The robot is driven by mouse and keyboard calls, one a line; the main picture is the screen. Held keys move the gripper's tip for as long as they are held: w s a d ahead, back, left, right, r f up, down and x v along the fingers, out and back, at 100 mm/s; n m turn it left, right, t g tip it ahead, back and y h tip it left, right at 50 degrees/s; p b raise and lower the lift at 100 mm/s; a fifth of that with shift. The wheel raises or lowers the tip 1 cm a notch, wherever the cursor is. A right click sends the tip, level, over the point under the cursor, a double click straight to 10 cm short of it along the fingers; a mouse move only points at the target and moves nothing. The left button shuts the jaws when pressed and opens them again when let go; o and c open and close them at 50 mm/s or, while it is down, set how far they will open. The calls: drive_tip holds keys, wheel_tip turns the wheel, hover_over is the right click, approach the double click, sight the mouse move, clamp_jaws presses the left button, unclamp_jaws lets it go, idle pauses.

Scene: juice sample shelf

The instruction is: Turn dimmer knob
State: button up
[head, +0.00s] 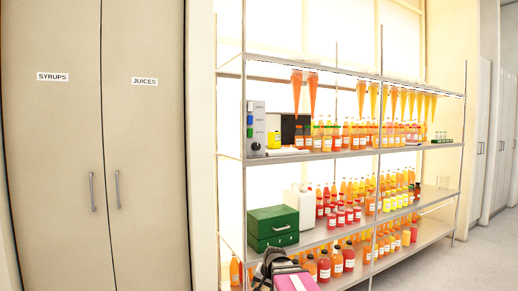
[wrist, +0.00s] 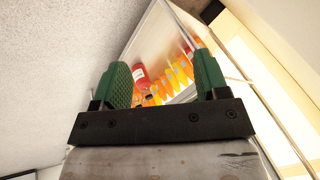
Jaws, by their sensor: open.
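A grey control box (head: 256,129) stands at the left end of the upper shelf. Bottles on a shelf appear beyond the fingers, tilted in the picture. The control box cannot be made out in the wrist view. In the head view, part of my arm shows at the bottom, in front of the lower shelf.
The upper shelf (head: 340,154) holds bottles, a yellow item (head: 273,140) and a black box (head: 291,127) right of the control box. A green case (head: 272,227) and white jug (head: 300,200) stand below. Tall closed cabinets (head: 95,150) are at left. Floor (head: 470,260) is clear at right.

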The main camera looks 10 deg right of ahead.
drive_tip(key=w+r+m+t+y, duration=0.1)
drive_tip(key=w+r+m+t, duration=0.1)
drive_tip(key=w+r, duration=0.4)
drive_tip(key=w+r+m+t+y, duration=0.1)
drive_tip(key=w+r+m+t, duration=0.2)
drive_tip(key=r, duration=0.5)
drive_tip(key=m+t+y, duration=0.1)
drive_tip(key=m+t, duration=0.7)
drive_tip(key=m, duration=0.2)
approach(257, 147)
drive_tip(key=x, duration=0.9)
drive_tip(key=shift+w+d, duration=0.15)
drive_tip(key=shift+w, duration=0.1)
drive_tip(key=c, duration=0.9)
